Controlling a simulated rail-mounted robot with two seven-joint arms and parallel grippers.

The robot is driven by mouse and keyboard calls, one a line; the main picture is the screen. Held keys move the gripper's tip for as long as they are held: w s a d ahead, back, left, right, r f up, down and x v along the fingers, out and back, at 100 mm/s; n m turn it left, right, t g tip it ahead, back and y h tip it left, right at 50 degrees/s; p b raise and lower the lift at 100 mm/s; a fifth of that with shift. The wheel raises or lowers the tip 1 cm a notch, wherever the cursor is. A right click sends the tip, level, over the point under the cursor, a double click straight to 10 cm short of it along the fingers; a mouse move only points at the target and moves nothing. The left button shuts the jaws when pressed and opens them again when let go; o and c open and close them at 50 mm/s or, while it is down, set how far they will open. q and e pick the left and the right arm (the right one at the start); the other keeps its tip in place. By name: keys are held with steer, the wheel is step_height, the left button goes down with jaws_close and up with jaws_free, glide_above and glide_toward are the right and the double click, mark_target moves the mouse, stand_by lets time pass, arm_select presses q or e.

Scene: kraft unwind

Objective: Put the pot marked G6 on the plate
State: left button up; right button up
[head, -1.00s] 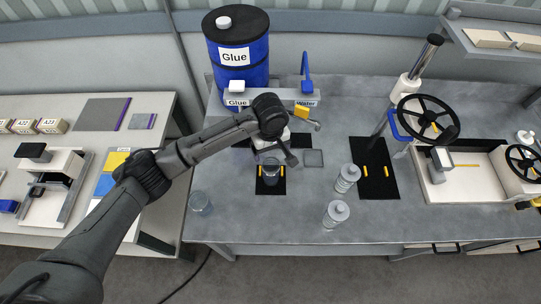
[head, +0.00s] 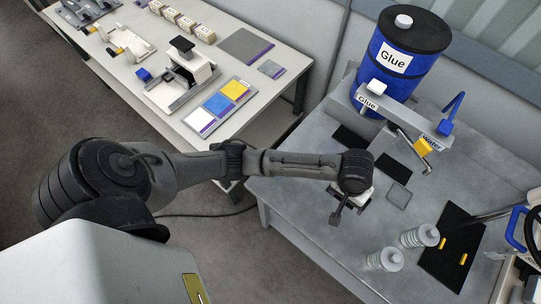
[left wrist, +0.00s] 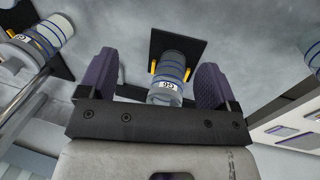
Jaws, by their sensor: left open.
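The pot marked G6 (left wrist: 166,75) shows in the left wrist view, a clear banded pot with a white label, on a black mat (left wrist: 172,42) with yellow pegs at its sides. My left gripper (left wrist: 157,68) is open, with one dark finger on each side of the pot; I cannot tell whether they touch it. In the head view my left gripper (head: 340,210) is low over the bench, and it and the arm hide the pot. A small grey square plate (head: 398,197) lies on the bench beside it. My right gripper is not in view.
Two lidded pots (head: 420,236) (head: 385,260) stand on the bench at right, near another black mat (head: 452,245) with yellow pegs. The blue glue drum (head: 401,65) and the glue and water taps (head: 400,115) stand behind. A side table (head: 245,125) holds coloured panels.

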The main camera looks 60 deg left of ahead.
arm_select(q)
steer(key=s+a+f+m+t, duration=0.2)
steer(key=s+f+m, duration=0.15)
steer(key=s, duration=0.85)
steer(key=s+a+m+y, duration=0.2)
steer(key=s+a, duration=0.6)
steer(key=s, duration=0.4)
steer(key=shift+a+f+t, duration=0.2)
steer(key=shift+a+t, duration=0.1)
